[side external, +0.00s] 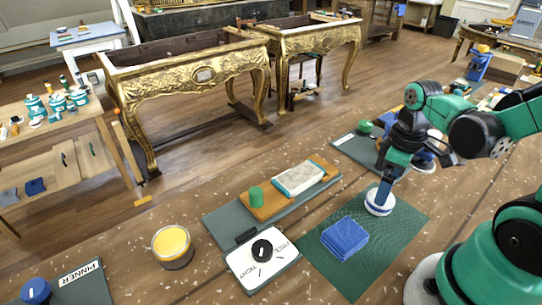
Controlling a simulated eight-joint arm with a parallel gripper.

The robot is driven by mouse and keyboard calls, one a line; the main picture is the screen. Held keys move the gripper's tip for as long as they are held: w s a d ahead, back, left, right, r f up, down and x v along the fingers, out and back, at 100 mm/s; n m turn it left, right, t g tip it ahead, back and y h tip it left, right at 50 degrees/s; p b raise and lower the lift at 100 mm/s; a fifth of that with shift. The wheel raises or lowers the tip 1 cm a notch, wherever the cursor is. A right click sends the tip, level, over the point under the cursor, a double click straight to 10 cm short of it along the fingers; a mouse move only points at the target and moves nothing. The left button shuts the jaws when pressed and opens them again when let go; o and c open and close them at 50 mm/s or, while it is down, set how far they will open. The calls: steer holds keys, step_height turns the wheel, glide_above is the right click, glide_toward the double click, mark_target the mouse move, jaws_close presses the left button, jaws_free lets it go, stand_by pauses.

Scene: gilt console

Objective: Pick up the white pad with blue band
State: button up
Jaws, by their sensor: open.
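The white pad with a blue band (378,206) is a low round piece on the dark green mat (340,275), near its back edge. From this view I cannot tell whether any part of the gripper touches the pad. The gripper hides part of the area behind it.
A folded blue cloth (345,238) lies on the same mat. To the left are a white card with a black knob (262,249), a tan board with a green piece (256,197) and a white block (299,178), and a yellow-topped tin (172,246).

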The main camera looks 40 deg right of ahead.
steer(key=shift+f, duration=1.9)
steer(key=c, duration=1.2)
steer(key=shift+c, duration=0.2)
steer(key=shift+r, duration=0.2)
step_height(320, 180, up, 20)
steer(key=shift+f, duration=0.15)
